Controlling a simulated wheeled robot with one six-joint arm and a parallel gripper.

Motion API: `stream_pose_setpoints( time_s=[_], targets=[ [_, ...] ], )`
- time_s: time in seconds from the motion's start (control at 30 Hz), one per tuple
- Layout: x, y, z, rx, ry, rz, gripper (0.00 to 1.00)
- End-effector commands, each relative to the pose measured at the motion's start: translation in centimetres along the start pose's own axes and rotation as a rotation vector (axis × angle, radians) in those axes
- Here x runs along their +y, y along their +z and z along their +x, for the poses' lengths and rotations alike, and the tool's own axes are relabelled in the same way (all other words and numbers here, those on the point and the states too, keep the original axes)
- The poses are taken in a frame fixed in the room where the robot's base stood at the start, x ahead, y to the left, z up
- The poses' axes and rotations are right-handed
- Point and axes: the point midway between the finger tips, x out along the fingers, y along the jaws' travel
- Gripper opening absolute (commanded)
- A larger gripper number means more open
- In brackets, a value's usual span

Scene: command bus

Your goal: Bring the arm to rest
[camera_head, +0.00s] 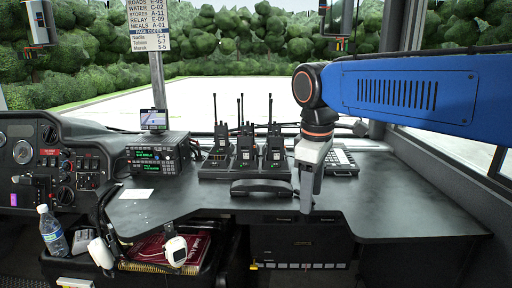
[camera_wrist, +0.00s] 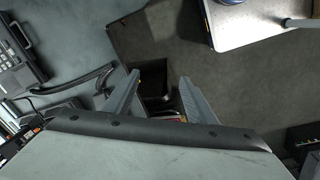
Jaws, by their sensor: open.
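My gripper (camera_head: 307,205) hangs from my blue arm, which reaches in from the right in the head view. It points down over the front part of the dark desk (camera_head: 400,205), beside the right end of a black handset (camera_head: 260,188). In the wrist view my gripper (camera_wrist: 158,88) shows two grey fingers spread apart with nothing between them. The floor and a dark box-like opening show beyond the fingers there. I cannot tell how far the fingertips are from the desk edge.
Several handheld radios (camera_head: 247,145) stand in chargers behind my gripper. A keypad unit (camera_head: 341,162) is close to its right. A radio set (camera_head: 158,157) and white card (camera_head: 136,194) are left. A bottle (camera_head: 52,232) stands lower left. The desk's right side is clear.

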Motion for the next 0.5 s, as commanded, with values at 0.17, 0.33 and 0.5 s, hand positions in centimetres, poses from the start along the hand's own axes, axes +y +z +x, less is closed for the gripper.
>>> stream_pose_setpoints(
  time_s=[0.17,0.33,0.5],
  targets=[
    [-0.6,6.1,2.4,0.059,0.031,0.223,0.51],
    [-1.8,11.1,5.1,0.118,0.058,0.436,0.51],
    [-3.6,15.5,8.4,0.178,0.086,0.648,0.51]
  ],
)
